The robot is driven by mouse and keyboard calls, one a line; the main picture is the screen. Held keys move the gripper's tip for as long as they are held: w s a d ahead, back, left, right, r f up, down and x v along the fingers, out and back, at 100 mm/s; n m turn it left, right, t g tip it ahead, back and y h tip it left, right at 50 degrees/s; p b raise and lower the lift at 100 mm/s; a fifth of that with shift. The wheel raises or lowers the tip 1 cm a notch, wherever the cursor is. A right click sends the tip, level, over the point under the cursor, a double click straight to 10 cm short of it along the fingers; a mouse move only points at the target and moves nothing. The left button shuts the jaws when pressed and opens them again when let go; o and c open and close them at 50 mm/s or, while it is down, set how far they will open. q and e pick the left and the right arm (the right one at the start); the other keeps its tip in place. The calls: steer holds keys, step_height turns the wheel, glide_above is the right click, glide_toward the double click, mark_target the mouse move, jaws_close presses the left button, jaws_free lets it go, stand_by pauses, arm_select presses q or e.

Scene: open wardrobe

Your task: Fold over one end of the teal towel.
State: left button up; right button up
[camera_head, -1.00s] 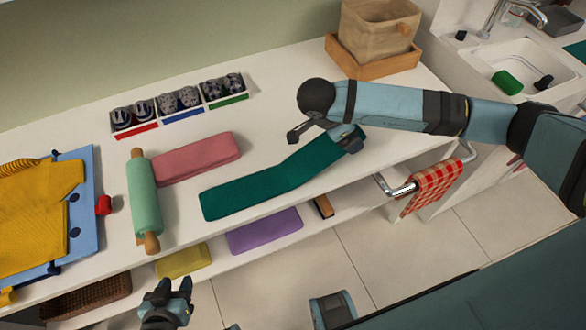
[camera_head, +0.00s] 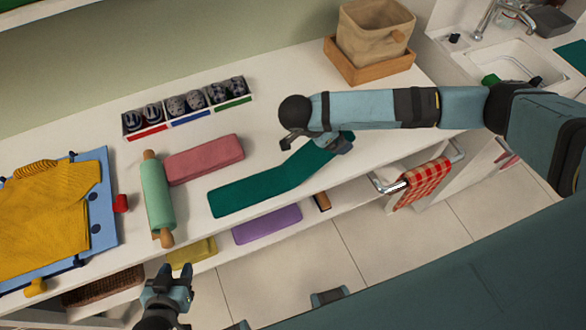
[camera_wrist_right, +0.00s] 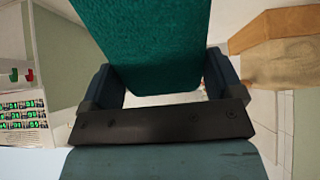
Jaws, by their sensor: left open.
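The teal towel (camera_head: 250,194) lies lengthwise on the white counter, with a bend near its middle. Its right part runs up to my right gripper (camera_head: 341,144), partly hidden by that hand. My left gripper (camera_head: 172,280) is open and empty, low in front of the counter and apart from the towel.
A pink folded cloth (camera_head: 205,160) and a green rolling pin (camera_head: 157,198) lie left of the towel. Behind are small compartments of dark items (camera_head: 188,104) and a bin in a wooden tray (camera_head: 372,70). A purple cloth (camera_head: 267,224) lies on the shelf below.

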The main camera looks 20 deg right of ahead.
steer(key=shift+a+r+h+p, duration=0.55)
steer(key=shift+r+p, duration=0.35)
steer(key=shift+p, duration=1.15)
steer(key=shift+a+p, duration=0.2)
steer(key=shift+p, duration=0.2)
steer(key=shift+a, duration=0.1)
steer(key=shift+f, duration=0.1)
